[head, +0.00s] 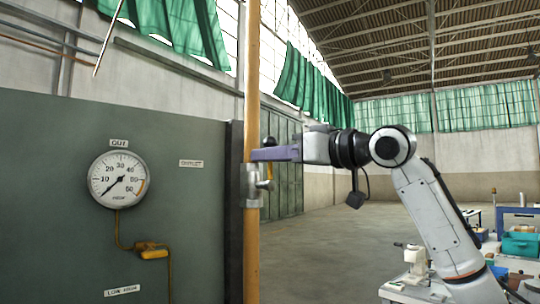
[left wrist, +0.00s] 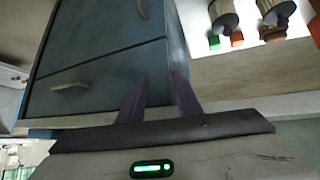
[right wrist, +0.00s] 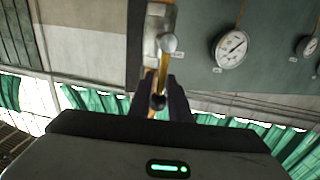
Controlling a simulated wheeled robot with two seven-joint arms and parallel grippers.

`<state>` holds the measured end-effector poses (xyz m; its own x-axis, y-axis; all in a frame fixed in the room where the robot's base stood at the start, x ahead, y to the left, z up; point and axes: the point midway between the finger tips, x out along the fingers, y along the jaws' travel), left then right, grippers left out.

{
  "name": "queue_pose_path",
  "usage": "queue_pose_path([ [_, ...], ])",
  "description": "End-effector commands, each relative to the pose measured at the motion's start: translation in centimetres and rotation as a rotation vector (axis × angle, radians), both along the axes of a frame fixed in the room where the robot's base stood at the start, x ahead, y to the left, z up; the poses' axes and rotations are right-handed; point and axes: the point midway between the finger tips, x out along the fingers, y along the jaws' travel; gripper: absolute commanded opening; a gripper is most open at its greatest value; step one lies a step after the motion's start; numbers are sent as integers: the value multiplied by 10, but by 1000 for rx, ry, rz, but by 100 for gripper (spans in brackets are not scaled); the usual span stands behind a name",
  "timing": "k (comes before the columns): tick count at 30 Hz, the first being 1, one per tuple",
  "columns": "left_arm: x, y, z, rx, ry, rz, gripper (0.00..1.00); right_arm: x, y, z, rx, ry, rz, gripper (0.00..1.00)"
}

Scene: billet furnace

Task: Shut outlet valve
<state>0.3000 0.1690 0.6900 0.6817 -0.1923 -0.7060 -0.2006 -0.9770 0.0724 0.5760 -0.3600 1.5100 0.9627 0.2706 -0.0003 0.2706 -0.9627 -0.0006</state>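The outlet valve (head: 252,186) is a grey metal body on a vertical orange-brown pipe (head: 251,80), beside the panel's OUTLET label (head: 191,163). In the right wrist view, the valve (right wrist: 155,30) shows a pale round hub and a yellowish bar, with a dark knob (right wrist: 158,102) between my fingers. My right gripper (head: 258,154) reaches in from the right just above the valve body, its fingers level at the pipe. The fingers are apart around the knob; I cannot tell whether they touch it. My left gripper (left wrist: 158,95) is open and empty, out of the head view.
Workbenches with a teal bin (head: 520,243) stand at right. A dark drawer cabinet (left wrist: 95,65) faces my left gripper. The floor behind is open.

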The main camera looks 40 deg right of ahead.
Motion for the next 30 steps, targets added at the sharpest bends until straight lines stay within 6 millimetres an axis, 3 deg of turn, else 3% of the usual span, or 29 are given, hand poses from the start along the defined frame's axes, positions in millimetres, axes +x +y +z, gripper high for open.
queue_pose_path([
  [3, 0, 0, 0, 0, 0, 0, 31, 0, 0, 0, 0, 0, 0, 0],
  [30, -6, 0, -3, 0, 12, 0, 31, -1, -1, 4, 1, -9, -1, 0],
])
